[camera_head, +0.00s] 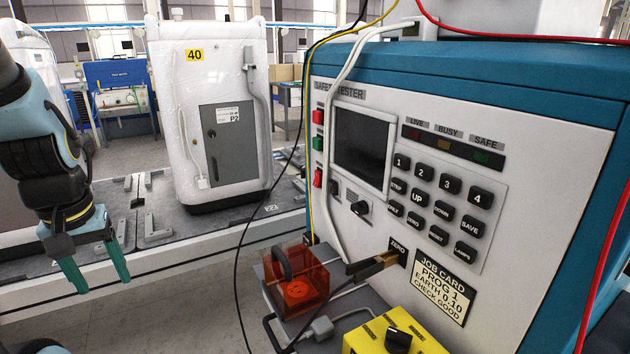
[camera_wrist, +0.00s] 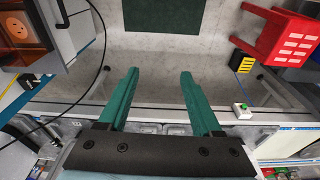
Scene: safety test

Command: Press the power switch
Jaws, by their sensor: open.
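The safety tester (camera_head: 560,140) is a white panel with a blue-green top and side, at the right of the head view. At its left edge are a red button (camera_head: 317,116), a green button (camera_head: 318,143) and a small red switch (camera_head: 317,178), one above the other. The red switch looks like the power switch, but I cannot read a label on it. My gripper (camera_head: 97,272) hangs at the left, well apart from the panel. In the wrist view my gripper (camera_wrist: 158,76) is open and empty, pointing over the floor. The panel's controls are not in the wrist view.
Black and yellow cables hang by the panel's left edge, and a white tube bends beside the switches. An orange box with a socket (camera_head: 297,285) and a yellow box (camera_head: 392,335) stand below. A wrapped white appliance (camera_head: 222,110) stands on the conveyor (camera_head: 160,255) behind.

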